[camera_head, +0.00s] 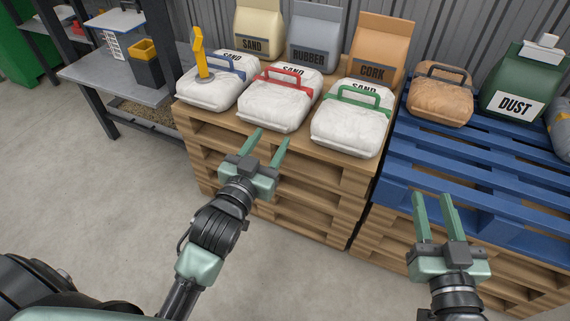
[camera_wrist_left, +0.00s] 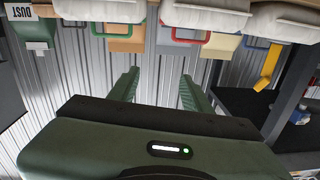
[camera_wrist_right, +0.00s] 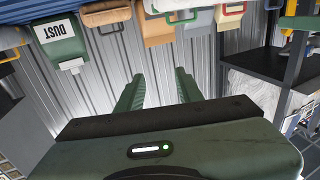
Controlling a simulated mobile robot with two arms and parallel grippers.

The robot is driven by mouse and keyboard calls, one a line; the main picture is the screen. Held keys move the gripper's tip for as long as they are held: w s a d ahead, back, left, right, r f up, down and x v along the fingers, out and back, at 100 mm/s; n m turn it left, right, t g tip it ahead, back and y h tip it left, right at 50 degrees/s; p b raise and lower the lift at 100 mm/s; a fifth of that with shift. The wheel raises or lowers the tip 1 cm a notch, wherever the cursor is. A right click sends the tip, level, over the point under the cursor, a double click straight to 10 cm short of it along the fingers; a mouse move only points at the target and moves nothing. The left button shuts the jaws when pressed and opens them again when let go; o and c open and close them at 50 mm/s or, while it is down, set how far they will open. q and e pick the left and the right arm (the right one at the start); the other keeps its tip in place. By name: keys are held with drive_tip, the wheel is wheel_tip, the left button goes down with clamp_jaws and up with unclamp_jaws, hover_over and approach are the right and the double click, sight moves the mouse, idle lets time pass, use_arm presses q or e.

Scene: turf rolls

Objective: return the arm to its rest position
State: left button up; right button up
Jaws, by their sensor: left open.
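My left gripper (camera_head: 269,143) is open and empty in the head view, its two green fingers apart in front of the wooden pallet stack. In the left wrist view its fingers (camera_wrist_left: 158,90) are spread with nothing between them. My right gripper (camera_head: 434,212) is in front of the blue pallet in the head view. Its fingers are parallel and apart, with nothing between them. The right wrist view also shows its fingers (camera_wrist_right: 157,90) apart and empty.
White sand bags with a blue handle (camera_head: 219,86), a red handle (camera_head: 272,106) and a green handle (camera_head: 348,130) lie on the wooden pallets (camera_head: 215,139). A brown bag (camera_head: 441,102) and a green DUST bag (camera_head: 519,85) lie on the blue pallet (camera_head: 420,160). Concrete floor (camera_head: 100,200) is clear at left.

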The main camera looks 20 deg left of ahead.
use_arm(q)
drive_tip(key=s+d+r+m+h, duration=0.1)
drive_tip(key=s+d+r+h, duration=0.1)
drive_tip(key=s+d, duration=0.4)
drive_tip(key=shift+s+d+r+h, duration=0.25)
drive_tip(key=shift+s+d+h, duration=0.1)
drive_tip(key=shift+s+h, duration=0.5)
